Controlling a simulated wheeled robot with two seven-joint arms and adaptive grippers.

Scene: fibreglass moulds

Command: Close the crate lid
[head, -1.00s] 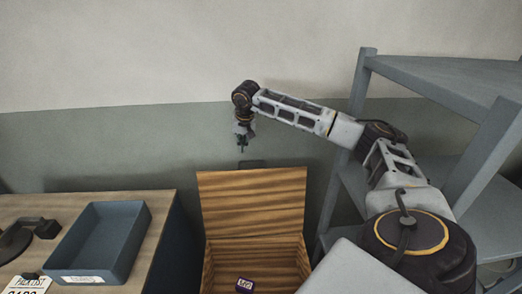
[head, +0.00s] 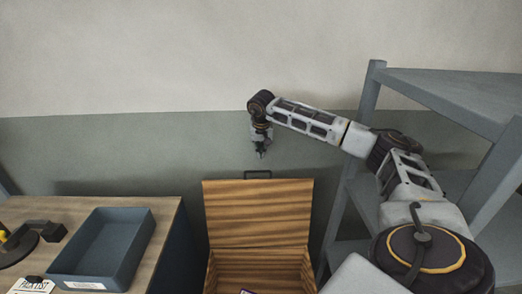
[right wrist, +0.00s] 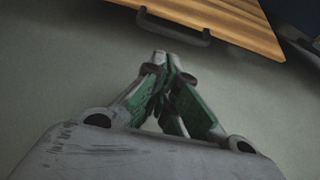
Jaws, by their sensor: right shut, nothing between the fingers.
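The wooden crate (head: 304,268) stands open at the bottom centre of the head view, its lower part cut off by the frame. Its striped lid (head: 258,212) stands up at the back, with a dark handle (head: 258,174) on its top edge. The lid (right wrist: 232,18) and handle (right wrist: 174,27) also show at the top of the right wrist view. My right gripper (head: 261,154) points down just above the handle in the head view, apparently apart from it. Its fingertips (right wrist: 166,66) are together and empty. My left gripper is out of view.
A purple-edged item (head: 247,291) lies in the crate, mostly cut off. A blue tray (head: 134,245) sits on the table (head: 165,215) at left. A grey shelf (head: 375,90) stands close on the right, beside my right arm. A wall (head: 120,150) is behind.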

